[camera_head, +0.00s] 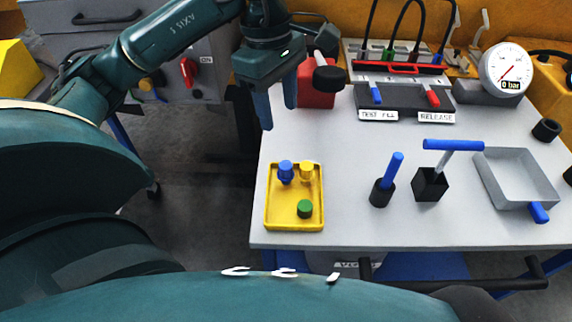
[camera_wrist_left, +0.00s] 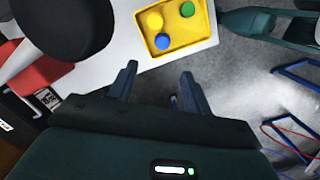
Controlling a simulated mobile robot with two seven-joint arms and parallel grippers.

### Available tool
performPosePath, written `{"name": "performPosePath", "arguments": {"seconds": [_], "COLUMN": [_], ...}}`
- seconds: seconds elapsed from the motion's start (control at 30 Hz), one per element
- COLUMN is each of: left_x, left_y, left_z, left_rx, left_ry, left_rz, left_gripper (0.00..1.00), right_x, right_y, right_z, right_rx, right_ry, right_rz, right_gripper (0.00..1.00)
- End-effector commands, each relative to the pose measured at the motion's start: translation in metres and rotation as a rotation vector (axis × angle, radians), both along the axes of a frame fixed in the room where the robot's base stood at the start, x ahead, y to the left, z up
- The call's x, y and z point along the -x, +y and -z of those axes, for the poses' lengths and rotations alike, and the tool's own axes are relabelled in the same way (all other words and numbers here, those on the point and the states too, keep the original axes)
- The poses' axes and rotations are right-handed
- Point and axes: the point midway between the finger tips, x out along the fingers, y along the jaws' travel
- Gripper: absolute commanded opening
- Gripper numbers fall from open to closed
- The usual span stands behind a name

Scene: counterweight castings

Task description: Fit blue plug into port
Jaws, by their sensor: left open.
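The blue plug (camera_head: 286,172) stands in the back left corner of a yellow tray (camera_head: 267,212) at the left of the table. It also shows in the left wrist view (camera_wrist_left: 162,41), beyond the fingers. My left gripper (camera_head: 279,114) is open and empty, fingers down, above the table's left edge and behind the tray, clear of the plug. Its fingers also show in the left wrist view (camera_wrist_left: 158,72). I cannot single out the port. A red block (camera_head: 316,88) with a black knob stands just right of my gripper. My right gripper is not in view.
A yellow plug (camera_head: 306,171) and a green plug (camera_head: 305,208) share the tray. Right are a blue-handled tool (camera_head: 381,192), a black block with a T-handle (camera_head: 430,185) and a grey tray (camera_head: 489,182). A lever panel (camera_head: 400,100) and gauge (camera_head: 505,68) stand behind.

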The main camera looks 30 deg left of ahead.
Motion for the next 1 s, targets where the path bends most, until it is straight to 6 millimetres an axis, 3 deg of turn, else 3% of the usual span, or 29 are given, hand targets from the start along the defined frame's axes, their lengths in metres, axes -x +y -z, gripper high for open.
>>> {"name": "performPosePath", "arguments": {"seconds": [0.33, 0.57, 0.8, 1.0], "left_x": [0.002, 0.002, 0.006, 0.005], "left_y": [-0.007, -0.010, -0.015, -0.017], "left_z": [0.061, 0.078, 0.112, 0.126], "left_rx": [-0.002, -0.001, 0.001, 0.001], "left_ry": [0.006, 0.004, 0.006, 0.002], "left_rz": [0.001, -0.001, 0.000, 0.000], "left_gripper": [0.49, 0.49, 0.49, 0.49], "right_x": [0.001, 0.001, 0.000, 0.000], "right_y": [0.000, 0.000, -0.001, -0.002], "right_z": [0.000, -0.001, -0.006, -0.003], "right_rx": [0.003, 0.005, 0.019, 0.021], "right_ry": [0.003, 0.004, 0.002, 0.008], "right_rz": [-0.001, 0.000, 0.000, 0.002], "right_gripper": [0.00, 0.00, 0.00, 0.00]}}
